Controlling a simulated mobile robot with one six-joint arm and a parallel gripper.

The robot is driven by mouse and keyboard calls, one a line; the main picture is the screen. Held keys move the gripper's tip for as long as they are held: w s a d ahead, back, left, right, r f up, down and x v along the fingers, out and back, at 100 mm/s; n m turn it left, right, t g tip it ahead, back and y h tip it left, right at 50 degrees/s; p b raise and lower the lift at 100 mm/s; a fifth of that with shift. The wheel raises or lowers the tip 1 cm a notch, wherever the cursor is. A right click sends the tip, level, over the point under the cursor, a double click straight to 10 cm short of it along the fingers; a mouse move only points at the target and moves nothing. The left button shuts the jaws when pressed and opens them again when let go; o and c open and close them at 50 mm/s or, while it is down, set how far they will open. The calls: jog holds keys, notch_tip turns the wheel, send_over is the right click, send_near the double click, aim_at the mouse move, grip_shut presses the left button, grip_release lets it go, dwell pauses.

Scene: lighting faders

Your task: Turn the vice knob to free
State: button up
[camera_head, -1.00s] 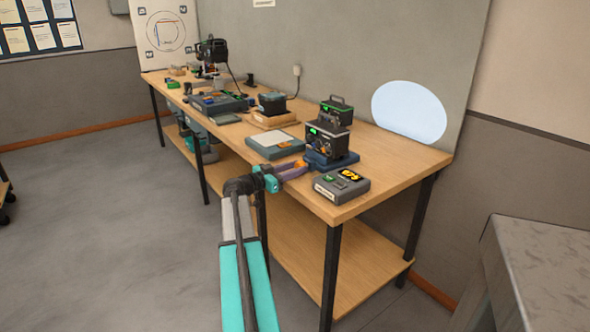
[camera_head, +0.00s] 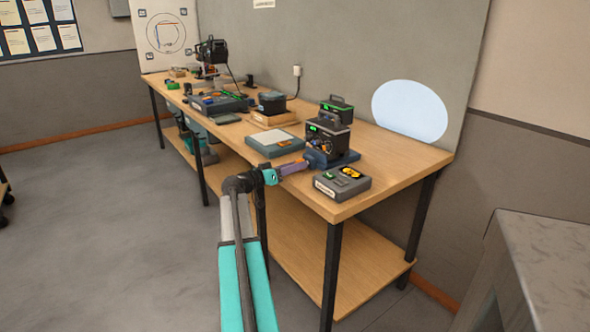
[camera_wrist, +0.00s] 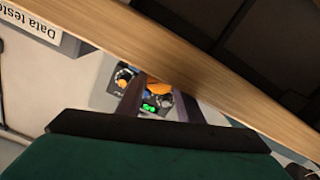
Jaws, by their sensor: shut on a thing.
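A dark blue vice-like fixture (camera_head: 347,157) sits near the bench's front edge, with a black box with a green display (camera_head: 327,139) over it. An orange knob (camera_wrist: 158,87) faces me at its front; in the wrist view it lies between the two dark fingers. My gripper (camera_head: 308,163) reaches in from the left, over the bench's front edge, and is shut on the knob. The fingers hide most of the knob in the head view, and its turn angle cannot be read.
A flat blue-grey case (camera_head: 274,145) lies to the left. More devices line the wooden bench (camera_head: 390,173) toward the far left. A grey cabinet (camera_head: 540,260) stands at the lower right.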

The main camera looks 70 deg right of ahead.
dwell(0.3)
jog(key=o, duration=1.1)
jog(key=shift+c, duration=0.2)
jog(key=shift+m, duration=0.3)
jog(key=shift+r+m+p, duration=0.1)
jog(key=shift+m+p, duration=1.3)
jog(key=shift+m, duration=0.3)
jog(key=shift+w+a, duration=0.1)
jog(key=shift+a, duration=0.2)
jog(key=b+v, duration=0.2)
jog(key=v, duration=1.1)
jog(key=w+a+f+n+t+y+p, duration=0.1)
jog(key=w+a+f+n+t+p, duration=0.1)
jog(key=w+a+f+n, duration=0.2)
jog(key=w+a+f+n+t+y+p, duration=0.2)
jog(key=a+f, duration=0.7)
jog(key=f, duration=0.5)
jog(key=shift+w+a+n+t+p, duration=0.3)
jog(key=shift+w+a+n+p, duration=0.1)
jog(key=shift+w+n+p, duration=0.6)
